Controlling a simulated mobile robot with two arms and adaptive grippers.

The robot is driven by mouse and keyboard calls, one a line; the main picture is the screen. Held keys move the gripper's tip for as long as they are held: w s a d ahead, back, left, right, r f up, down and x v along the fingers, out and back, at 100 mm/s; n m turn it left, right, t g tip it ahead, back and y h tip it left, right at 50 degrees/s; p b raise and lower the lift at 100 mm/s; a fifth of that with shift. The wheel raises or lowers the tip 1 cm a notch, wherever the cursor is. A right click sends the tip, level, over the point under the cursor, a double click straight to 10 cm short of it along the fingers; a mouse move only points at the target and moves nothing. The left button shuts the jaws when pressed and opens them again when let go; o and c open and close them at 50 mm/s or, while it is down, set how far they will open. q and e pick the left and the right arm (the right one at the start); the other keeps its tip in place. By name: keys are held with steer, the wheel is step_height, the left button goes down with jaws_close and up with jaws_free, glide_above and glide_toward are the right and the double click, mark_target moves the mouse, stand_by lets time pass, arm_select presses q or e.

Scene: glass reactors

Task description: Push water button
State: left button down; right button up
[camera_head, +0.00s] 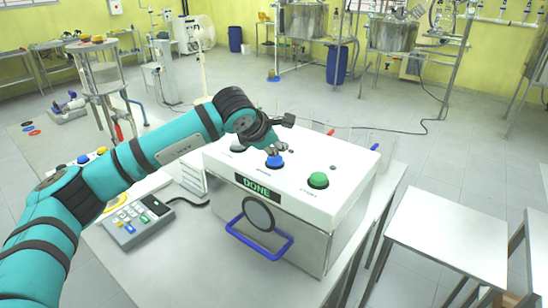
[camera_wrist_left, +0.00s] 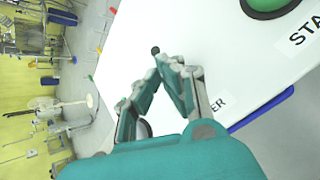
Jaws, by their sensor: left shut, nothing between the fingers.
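A box with a white top (camera_head: 343,156) stands on a table in the head view. Its top carries a blue button (camera_head: 275,162), a green button (camera_head: 318,180) and a pale button (camera_head: 238,147). The label by the blue one is too small to read there. My left gripper (camera_head: 279,149) is shut and empty, its tips just above or behind the blue button; I cannot tell whether they touch it. In the left wrist view the gripper (camera_wrist_left: 170,62) is shut over the white top and hides the blue button. A label ending in "ER" and the green button (camera_wrist_left: 268,5) show.
The box's front display (camera_head: 257,188) reads "DONE". A blue handle (camera_head: 260,240) sticks out below it. A keypad device (camera_head: 137,222) lies to the left. An empty side table (camera_head: 450,235) stands to the right.

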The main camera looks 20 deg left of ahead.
mark_target(277, 158)
arm_select(q)
steer(key=shift+r, duration=0.2)
step_height(277, 158, up, 6)
steer(key=shift+f+p, duration=0.15)
steer(key=shift+p, duration=0.8)
steer(key=c, duration=2.1)
jaws_free()
